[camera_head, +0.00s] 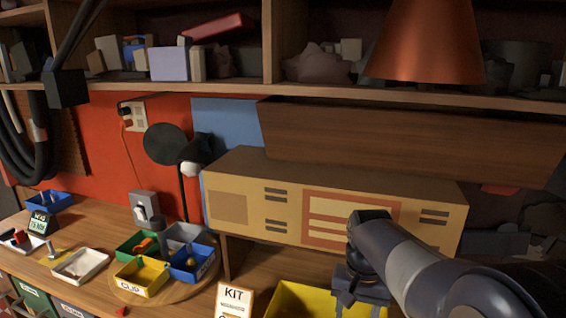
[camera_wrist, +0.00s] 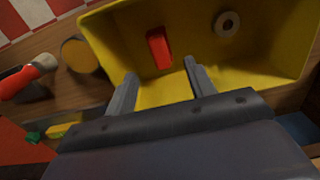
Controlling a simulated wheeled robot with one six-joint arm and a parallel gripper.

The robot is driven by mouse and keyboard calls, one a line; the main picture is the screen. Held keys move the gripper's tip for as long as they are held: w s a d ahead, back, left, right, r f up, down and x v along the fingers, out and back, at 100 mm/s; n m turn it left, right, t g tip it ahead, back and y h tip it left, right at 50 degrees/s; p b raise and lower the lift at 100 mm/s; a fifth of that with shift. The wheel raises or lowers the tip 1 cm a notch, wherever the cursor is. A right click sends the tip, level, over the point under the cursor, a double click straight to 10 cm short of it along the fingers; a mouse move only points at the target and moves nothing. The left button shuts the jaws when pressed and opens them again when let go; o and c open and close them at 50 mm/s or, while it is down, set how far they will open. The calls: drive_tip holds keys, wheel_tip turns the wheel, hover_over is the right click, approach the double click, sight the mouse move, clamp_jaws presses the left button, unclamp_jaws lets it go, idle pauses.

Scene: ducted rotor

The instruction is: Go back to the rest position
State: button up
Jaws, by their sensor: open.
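My gripper (camera_wrist: 158,84) is open in the wrist view, with nothing between its two fingers. It points toward a yellow bin (camera_wrist: 285,45), and the fingertips show against the bin's near side. A red block (camera_wrist: 159,48) and a light ring-shaped piece (camera_wrist: 227,24) lie inside the bin. In the head view my arm reaches in from the right, and the yellow bin (camera_head: 290,298) stands at the bottom, partly hidden by it. The fingertips are hard to make out there.
A KIT sign (camera_head: 234,300) stands left of the bin. Small coloured trays, including a yellow one (camera_head: 142,280), sit on a round board. A cream cabinet (camera_head: 240,195) stands behind my arm. A copper lamp shade (camera_head: 425,45) hangs above. A red-handled tool (camera_wrist: 28,76) lies left of the bin.

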wheel_tip(320, 180, down, 8)
drive_tip(key=shift+r+b, duration=0.1)
drive_tip(key=shift+b, duration=0.3)
drive_tip(key=shift+r+p, duration=0.35)
drive_tip(key=shift+r, duration=0.1)
drive_tip(key=shift+f, duration=0.1)
